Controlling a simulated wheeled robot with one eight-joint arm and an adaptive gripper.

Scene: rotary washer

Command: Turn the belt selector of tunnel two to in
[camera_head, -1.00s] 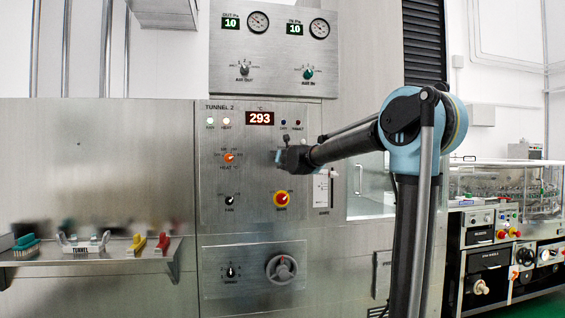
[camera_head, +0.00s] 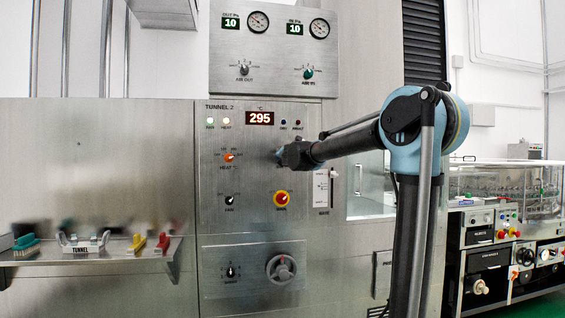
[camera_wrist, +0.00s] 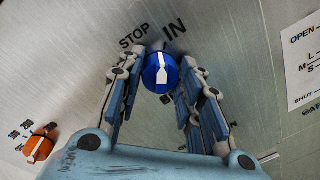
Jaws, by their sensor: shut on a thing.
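A blue round knob (camera_wrist: 161,73) with a white pointer mark is on the steel panel in the wrist view. The word STOP shows above left of it and IN above right. The white mark runs nearly up and down in the picture, its upper end towards the gap between STOP and IN. My gripper (camera_wrist: 160,50) has a finger on each side of the knob and is shut on it. In the head view my gripper (camera_head: 282,154) is against the TUNNEL 2 panel (camera_head: 215,180) and hides the knob and its labels.
An orange HEAT knob (camera_head: 229,157) sits left of my gripper, and it also shows in the wrist view (camera_wrist: 38,148). A vertical slider (camera_head: 331,185) is close on the right. A shelf (camera_head: 90,262) holds brushes at left.

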